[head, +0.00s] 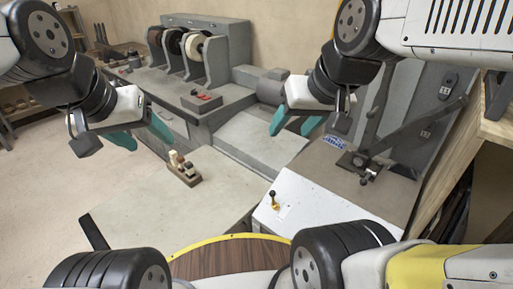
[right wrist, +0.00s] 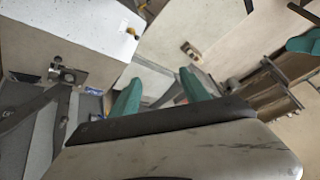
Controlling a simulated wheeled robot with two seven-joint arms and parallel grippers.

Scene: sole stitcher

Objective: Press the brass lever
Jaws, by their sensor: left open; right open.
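The brass lever (head: 273,200) is a small gold stick with a dark knob. It stands up from the white top of a box (head: 330,208) at the lower middle of the head view. In the right wrist view a small brass and dark piece, apparently the lever (right wrist: 131,32), shows near the top on the white surface. My right gripper (head: 294,123) is open and empty, above and beyond the lever in the head view, clear of it. My left gripper (head: 142,134) is open and empty, far to the left of the lever.
A wooden block piece (head: 184,168) stands on the grey table (head: 150,208). A grey metal stand with a clamp (head: 362,165) rises right of the lever. A grey machine with several wheels (head: 200,55) is at the back. A yellow-rimmed wooden round surface (head: 225,258) is at the front.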

